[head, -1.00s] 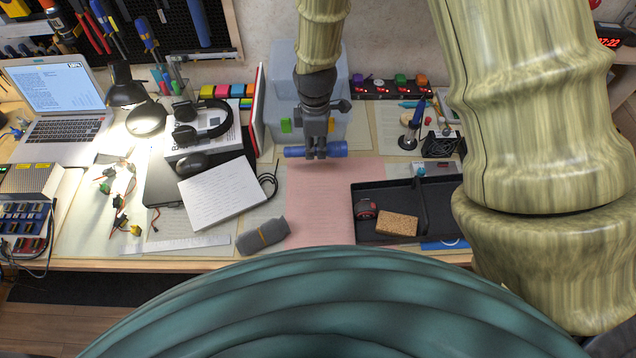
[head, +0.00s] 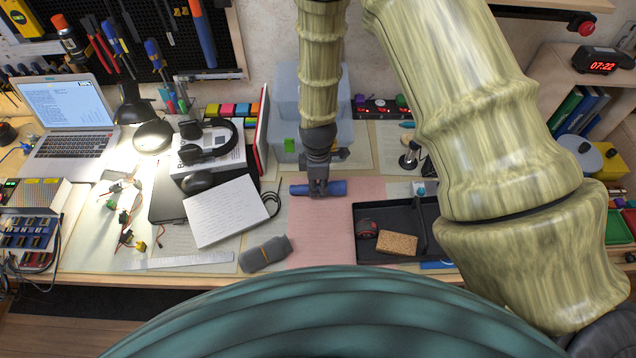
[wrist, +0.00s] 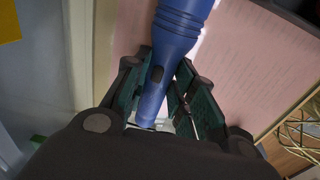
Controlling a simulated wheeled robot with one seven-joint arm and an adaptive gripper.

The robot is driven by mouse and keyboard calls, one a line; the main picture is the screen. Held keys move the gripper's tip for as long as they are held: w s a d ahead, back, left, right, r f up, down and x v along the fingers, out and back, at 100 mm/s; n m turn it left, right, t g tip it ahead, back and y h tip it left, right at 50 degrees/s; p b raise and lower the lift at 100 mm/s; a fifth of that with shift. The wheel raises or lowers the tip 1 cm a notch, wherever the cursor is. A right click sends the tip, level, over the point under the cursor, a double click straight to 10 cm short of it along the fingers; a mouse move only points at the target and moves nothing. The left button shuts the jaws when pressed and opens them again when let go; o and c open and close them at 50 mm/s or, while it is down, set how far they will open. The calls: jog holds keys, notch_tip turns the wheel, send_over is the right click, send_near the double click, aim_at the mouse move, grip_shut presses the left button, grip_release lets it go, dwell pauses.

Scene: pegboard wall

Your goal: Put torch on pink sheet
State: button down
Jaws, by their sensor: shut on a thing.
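The torch (head: 333,188) is blue and lies sideways in my gripper (head: 318,190) in the head view. In the wrist view the torch (wrist: 176,40) runs between the two dark green finger pads of my gripper (wrist: 163,95), which is shut on it. The pink sheet (head: 322,235) lies flat on the bench. The torch is over the far part of the sheet in the head view; whether it touches the sheet I cannot tell. The pink sheet (wrist: 250,70) also fills much of the wrist view beneath the torch.
A black tray (head: 372,218) with a sponge (head: 397,243) and a tape measure lies right of the sheet. A grey pouch (head: 265,254) sits at the sheet's left front edge. A clear bin (head: 285,100) stands behind. A notebook (head: 228,212) lies to the left.

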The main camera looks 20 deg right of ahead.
aim_at(318, 186)
jog(key=shift+f, duration=0.2)
jog(key=c, duration=1.2)
grip_release()
jog(key=shift+r+b, duration=1.7)
jog(key=shift+r, duration=4.4)
